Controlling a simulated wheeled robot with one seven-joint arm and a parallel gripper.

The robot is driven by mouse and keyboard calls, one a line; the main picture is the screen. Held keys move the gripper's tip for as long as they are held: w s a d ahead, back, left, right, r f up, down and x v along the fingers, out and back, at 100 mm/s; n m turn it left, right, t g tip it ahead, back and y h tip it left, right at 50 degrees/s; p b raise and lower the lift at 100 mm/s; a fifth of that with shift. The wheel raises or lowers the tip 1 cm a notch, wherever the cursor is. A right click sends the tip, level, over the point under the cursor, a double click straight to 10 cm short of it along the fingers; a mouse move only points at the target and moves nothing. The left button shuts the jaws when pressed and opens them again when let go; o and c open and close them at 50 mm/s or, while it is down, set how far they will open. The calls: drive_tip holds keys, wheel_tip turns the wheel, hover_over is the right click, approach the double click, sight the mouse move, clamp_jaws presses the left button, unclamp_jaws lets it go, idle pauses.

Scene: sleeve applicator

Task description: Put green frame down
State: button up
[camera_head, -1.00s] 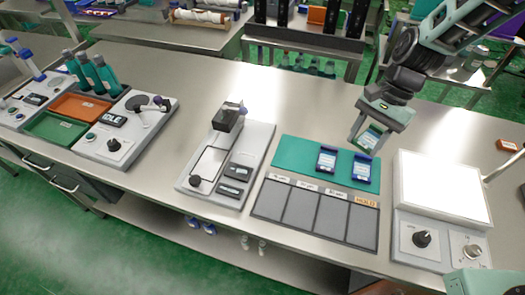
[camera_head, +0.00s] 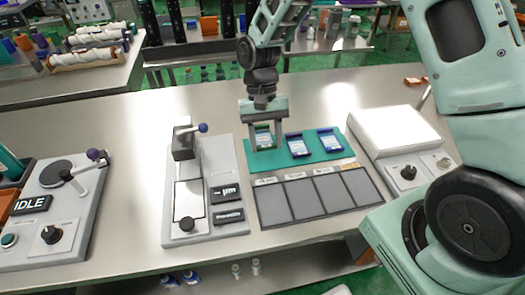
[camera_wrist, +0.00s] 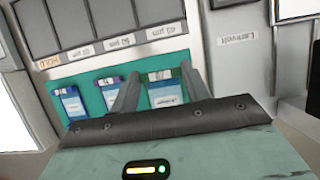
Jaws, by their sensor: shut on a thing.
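My gripper (camera_head: 264,143) points down over the left end of the teal mat (camera_head: 311,163). It is shut on the green frame (camera_head: 264,137), which has a white and blue label. In the wrist view the green frame (camera_wrist: 165,92) shows between the two fingers, partly hidden by the gripper body. The frame is at or just above the mat; I cannot tell whether it touches. Two blue frames, one in the middle (camera_head: 298,145) and one at the right (camera_head: 329,140), stand on the mat to the right of my gripper.
A dark tray with several labelled compartments (camera_head: 275,205) lies in front of the mat, its compartments empty. A grey device with a lever (camera_head: 190,190) stands to the left. A white-topped panel with knobs (camera_head: 400,130) stands to the right. The table behind the mat is clear.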

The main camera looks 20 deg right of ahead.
sight(266, 161)
drive_tip(key=shift+f+p, duration=0.35)
drive_tip(key=shift+f, duration=2)
drive_tip(key=shift+f, duration=0.15)
drive_tip(key=o, duration=1)
drive_tip(key=shift+o, duration=0.2)
